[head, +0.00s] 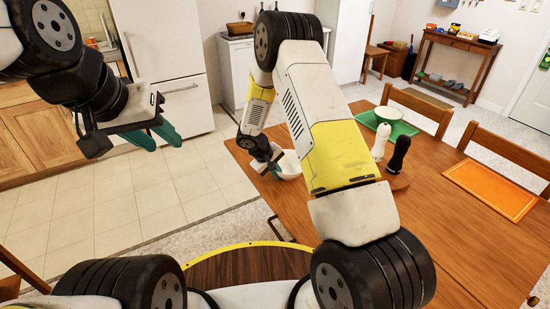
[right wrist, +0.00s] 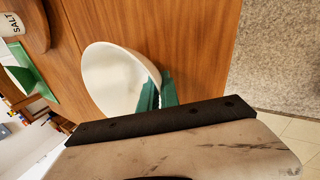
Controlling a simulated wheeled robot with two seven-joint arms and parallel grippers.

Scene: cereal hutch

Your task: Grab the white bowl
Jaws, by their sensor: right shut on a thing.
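The white bowl (head: 289,165) is at the near left edge of the wooden table, partly hidden by my right arm in the head view. In the right wrist view the bowl (right wrist: 112,82) looks tilted, and the green fingers of my right gripper (right wrist: 158,92) are shut on its rim. The right gripper also shows in the head view (head: 272,168). I cannot tell whether the bowl touches the table. My left gripper (head: 160,133) is open and empty over the tiled floor, its green fingers apart. A second white bowl (head: 389,113) stands on a green placemat at the far side.
The wooden table (head: 440,235) carries a white salt shaker (head: 380,141) and a black shaker (head: 398,154) on a round wooden board. An orange placemat (head: 492,188) lies at the right. Chairs (head: 505,152) line the far side. A white fridge (head: 165,60) stands behind my left gripper.

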